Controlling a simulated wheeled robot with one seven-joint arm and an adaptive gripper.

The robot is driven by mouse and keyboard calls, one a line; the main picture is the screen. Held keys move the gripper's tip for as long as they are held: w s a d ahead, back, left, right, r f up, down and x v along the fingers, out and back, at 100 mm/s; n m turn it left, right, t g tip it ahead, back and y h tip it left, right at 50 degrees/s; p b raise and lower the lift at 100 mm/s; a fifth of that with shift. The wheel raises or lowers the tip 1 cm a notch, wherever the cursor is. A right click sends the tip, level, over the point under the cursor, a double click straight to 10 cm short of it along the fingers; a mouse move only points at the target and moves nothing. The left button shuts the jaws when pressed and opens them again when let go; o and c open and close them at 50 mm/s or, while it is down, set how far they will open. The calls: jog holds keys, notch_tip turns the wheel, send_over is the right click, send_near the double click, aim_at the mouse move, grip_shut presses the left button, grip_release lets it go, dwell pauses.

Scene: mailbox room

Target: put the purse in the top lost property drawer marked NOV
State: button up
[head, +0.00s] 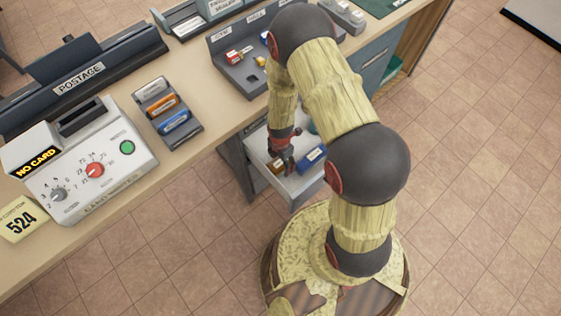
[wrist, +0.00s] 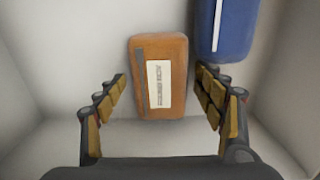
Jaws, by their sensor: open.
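My gripper (head: 283,158) reaches down into an open pale drawer (head: 297,190) under the counter. In the wrist view its two fingers (wrist: 165,100) are spread and empty. A brown-orange case with a white label (wrist: 160,75) lies on the drawer floor, ahead of and between the fingertips; its label is too blurred to read. It may be the purse, but I cannot tell for sure. A blue case (wrist: 226,28) lies beside it to the right, past the right finger; it also shows in the head view (head: 311,158). No NOV mark is readable on the drawer.
The counter (head: 215,125) above holds a dial machine (head: 92,165), a rack with orange and blue pieces (head: 168,112), and a grey tray (head: 235,75) with small items. The drawer walls (wrist: 50,60) surround my gripper closely. Open tiled floor lies to the right.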

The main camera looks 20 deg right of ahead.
aim_at(281, 162)
notch_tip(281, 162, up, 12)
jog(key=p, duration=0.5)
jog(key=shift+r, duration=0.1)
dwell(0.4)
